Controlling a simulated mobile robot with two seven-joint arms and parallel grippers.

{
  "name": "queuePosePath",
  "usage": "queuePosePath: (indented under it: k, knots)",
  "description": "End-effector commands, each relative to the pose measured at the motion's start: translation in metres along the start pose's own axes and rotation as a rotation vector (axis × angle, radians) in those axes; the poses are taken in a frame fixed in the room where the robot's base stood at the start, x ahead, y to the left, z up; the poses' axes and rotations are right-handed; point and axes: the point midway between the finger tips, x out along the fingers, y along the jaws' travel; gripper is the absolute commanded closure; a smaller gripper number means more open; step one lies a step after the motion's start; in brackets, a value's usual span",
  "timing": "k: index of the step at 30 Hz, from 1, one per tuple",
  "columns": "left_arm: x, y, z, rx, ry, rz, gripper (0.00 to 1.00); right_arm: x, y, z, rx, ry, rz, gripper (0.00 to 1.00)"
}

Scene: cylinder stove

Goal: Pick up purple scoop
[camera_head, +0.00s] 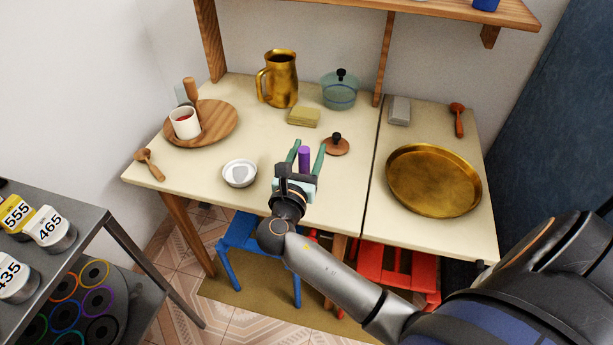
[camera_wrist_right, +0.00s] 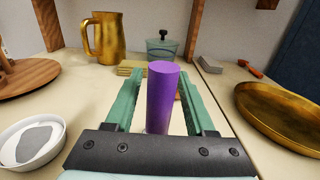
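The purple scoop (camera_head: 304,158) shows as an upright purple cylinder near the middle of the table. It also stands large in the right wrist view (camera_wrist_right: 162,98); its lower end is hidden behind the gripper body, and no scoop bowl can be seen. My right gripper (camera_head: 307,152) reaches in low from the front, with its two green fingers on either side of the purple cylinder. The right wrist view shows gaps between the cylinder and both fingers, so the gripper is open around it. My left gripper is in neither view.
A white bowl (camera_head: 239,173) stands left of the right gripper, and a wooden lid (camera_head: 336,146) lies close behind on the right. A gold jug (camera_head: 280,78), yellow block (camera_head: 304,117) and glass pot (camera_head: 341,92) stand farther back. A gold pan (camera_head: 433,180) is at right.

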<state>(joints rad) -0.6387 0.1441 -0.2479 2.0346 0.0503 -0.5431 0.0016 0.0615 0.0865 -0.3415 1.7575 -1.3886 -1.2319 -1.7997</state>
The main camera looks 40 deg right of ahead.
Motion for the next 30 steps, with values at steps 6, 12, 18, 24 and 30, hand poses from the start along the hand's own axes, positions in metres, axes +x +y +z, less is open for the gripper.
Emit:
queuePosePath:
  k: [6,12,18,24,30]
  knots:
    - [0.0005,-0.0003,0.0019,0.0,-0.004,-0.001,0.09,0.0001,0.0,0.0,0.0,0.0,0.0,0.71]
    - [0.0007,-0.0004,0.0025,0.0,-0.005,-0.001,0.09,0.0002,0.0,0.0,0.0,0.0,0.0,0.94]
    - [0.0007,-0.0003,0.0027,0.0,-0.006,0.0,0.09,0.0003,-0.0001,0.0,0.0,0.0,0.0,1.0]
    - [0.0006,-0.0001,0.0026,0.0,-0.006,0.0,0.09,0.0003,0.0,0.0003,0.0,-0.001,0.0,1.0]
    - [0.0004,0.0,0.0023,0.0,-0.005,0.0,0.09,0.0005,-0.0001,0.0006,0.0,-0.001,0.0,1.0]
